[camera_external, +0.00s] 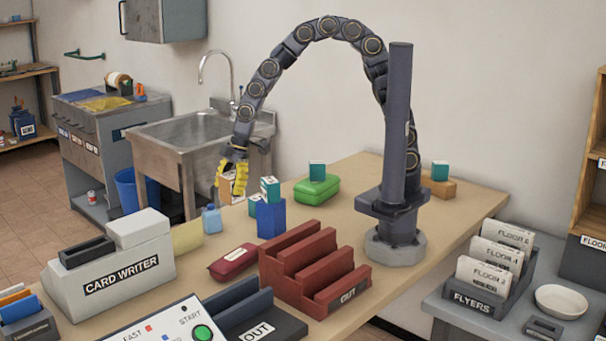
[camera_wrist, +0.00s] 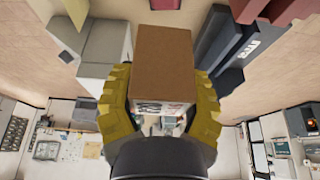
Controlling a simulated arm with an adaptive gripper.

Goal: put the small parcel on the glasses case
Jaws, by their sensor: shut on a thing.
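The small parcel, a brown box (camera_wrist: 163,65) with a printed label, is held between the yellow fingers of my gripper (camera_wrist: 160,100) in the wrist view. In the external view my gripper (camera_external: 232,178) is up in the air in front of the sink, with the parcel (camera_external: 226,189) partly hidden by its fingers. The glasses case seems to be the dark red rounded case (camera_external: 233,262) with a pale label, lying on the table between the card writer and the red rack. My gripper is above and behind it, well apart. Nothing visible lies on the case.
A blue holder (camera_external: 271,219) with a teal-and-white box, a small blue bottle (camera_external: 211,219) and a green case (camera_external: 316,190) with a teal box stand nearby. The red stepped rack (camera_external: 306,268) is right of the red case; the card writer (camera_external: 110,266) is left.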

